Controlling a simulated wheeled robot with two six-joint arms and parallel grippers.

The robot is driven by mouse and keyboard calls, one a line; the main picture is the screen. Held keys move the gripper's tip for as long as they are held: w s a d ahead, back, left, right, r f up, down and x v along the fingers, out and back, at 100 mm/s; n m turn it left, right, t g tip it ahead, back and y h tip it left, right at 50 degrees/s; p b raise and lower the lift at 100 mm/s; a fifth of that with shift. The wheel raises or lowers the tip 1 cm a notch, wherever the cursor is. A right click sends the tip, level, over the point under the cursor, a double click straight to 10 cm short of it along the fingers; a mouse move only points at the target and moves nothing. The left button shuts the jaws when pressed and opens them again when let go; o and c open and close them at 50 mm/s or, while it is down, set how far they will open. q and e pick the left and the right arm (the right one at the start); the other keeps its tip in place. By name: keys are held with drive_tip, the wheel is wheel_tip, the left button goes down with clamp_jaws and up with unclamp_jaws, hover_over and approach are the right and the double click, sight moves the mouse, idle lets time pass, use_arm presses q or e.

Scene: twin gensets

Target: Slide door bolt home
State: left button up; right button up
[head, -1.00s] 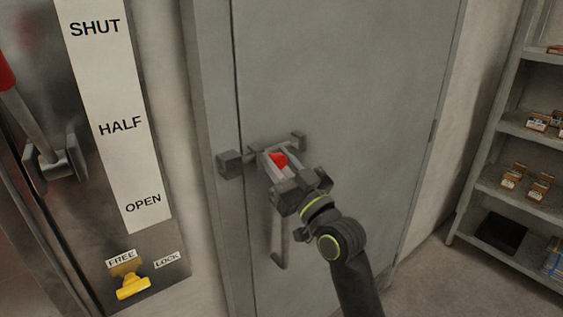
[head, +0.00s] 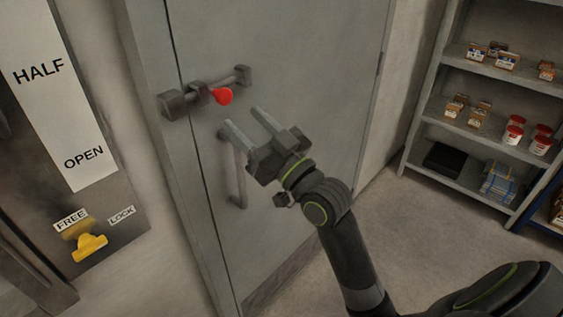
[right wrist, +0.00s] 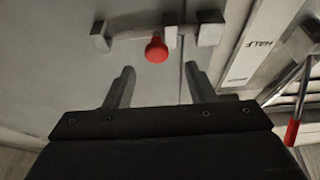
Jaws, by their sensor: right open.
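The door bolt (head: 228,82) is a grey rod across the grey door, with a round red knob (head: 222,96). Its left end reaches the dark keeper block (head: 172,106) on the frame side of the door gap. In the right wrist view the red knob (right wrist: 157,50) hangs beside the bracket near the gap, and the rod appears to span the gap to the keeper (right wrist: 210,34). My right gripper (head: 242,117) is open and empty, below and right of the knob, apart from it. Its fingers (right wrist: 160,68) also show in the right wrist view. My left gripper is out of view.
A vertical door handle (head: 238,172) stands below the bolt, close to my right gripper. At left is a panel with HALF and OPEN labels and a yellow knob (head: 88,247) by FREE and LOCK. Shelves (head: 470,130) with boxes and cans stand at right.

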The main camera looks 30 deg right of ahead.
drive_tip(key=b+v, duration=0.1)
drive_tip(key=v, duration=0.8)
drive_tip(key=shift+s, duration=0.15)
drive_tip(key=shift+f, duration=0.2)
